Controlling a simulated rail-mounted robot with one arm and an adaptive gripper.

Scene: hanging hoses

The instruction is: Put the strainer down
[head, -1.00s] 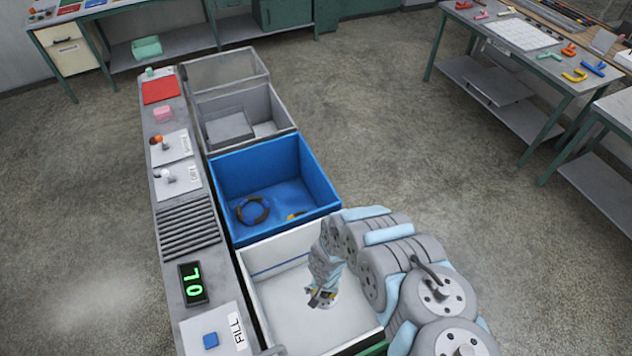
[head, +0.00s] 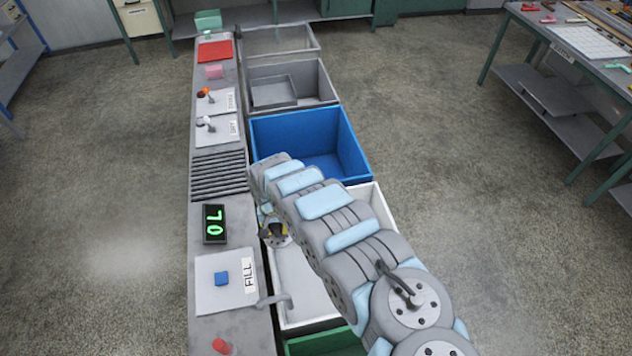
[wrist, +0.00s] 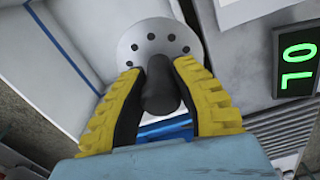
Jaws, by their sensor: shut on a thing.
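The strainer is a pale round disc with holes and a dark handle (wrist: 160,88). Its disc (wrist: 150,42) shows at the top of the wrist view. My gripper (wrist: 157,72) has its yellow fingers shut on the handle. In the head view my gripper (head: 272,231) is at the left rim of the white tub (head: 303,290), beside the counter edge, with part of the strainer disc (head: 281,241) just under it. My arm hides some of the tub. I cannot tell whether the disc touches anything.
The grey counter (head: 215,270) on the left carries a green digital display (head: 214,223), a slatted grille (head: 218,175) and a FILL panel with a blue button (head: 222,278). A blue tub (head: 320,130) stands behind the white one. A grey spout (head: 275,300) overhangs the white tub.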

